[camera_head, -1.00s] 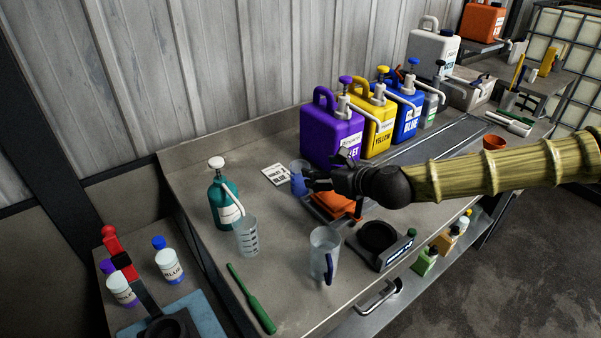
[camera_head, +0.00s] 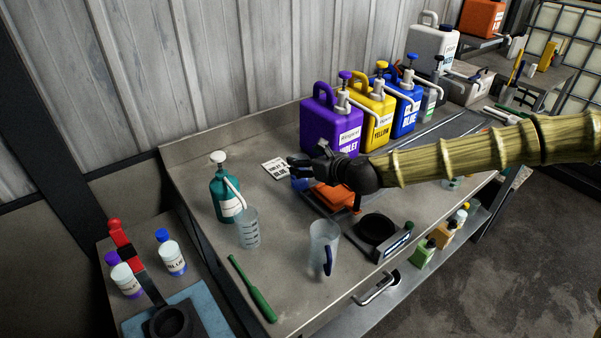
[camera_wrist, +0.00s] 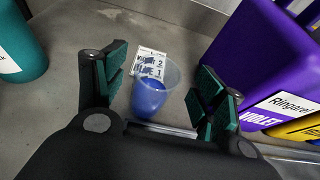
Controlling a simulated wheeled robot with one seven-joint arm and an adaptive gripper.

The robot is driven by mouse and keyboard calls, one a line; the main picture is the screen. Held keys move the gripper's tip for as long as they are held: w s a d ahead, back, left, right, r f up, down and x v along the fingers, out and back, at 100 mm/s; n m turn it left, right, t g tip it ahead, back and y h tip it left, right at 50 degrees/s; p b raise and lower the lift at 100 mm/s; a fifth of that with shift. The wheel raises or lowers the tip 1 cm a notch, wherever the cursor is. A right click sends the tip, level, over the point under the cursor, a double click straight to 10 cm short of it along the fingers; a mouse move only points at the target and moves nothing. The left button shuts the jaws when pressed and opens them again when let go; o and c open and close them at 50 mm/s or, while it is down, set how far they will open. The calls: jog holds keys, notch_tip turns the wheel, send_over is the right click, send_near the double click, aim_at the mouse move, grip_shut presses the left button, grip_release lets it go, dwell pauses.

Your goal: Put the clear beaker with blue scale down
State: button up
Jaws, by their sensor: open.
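A clear beaker with blue in its lower part (camera_wrist: 152,92) stands upright on the counter in the wrist view, between and beyond my fingertips. In the head view only its blue part (camera_head: 299,184) shows, below my gripper, which hides its top. I cannot make out scale marks on it. My gripper (camera_head: 297,162) is open and empty above the beaker. In the wrist view the green finger pads of my gripper (camera_wrist: 160,78) are spread wide, apart from the beaker.
A printed card (camera_head: 275,168) lies by the beaker. A violet canister (camera_head: 330,128) stands close on the right. A teal pump bottle (camera_head: 224,194), a graduated beaker (camera_head: 249,230), a jug with a blue handle (camera_head: 323,245), an orange item (camera_head: 333,196) and a scale (camera_head: 382,238) are around.

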jog(key=x, duration=0.3)
jog(key=shift+w+a+f+p, duration=0.1)
jog(key=shift+w+f+p, duration=0.2)
jog(key=shift+f+p, duration=0.1)
jog(key=shift+s, duration=0.1)
jog(key=c, duration=1.1)
jog(key=shift+c, duration=0.3)
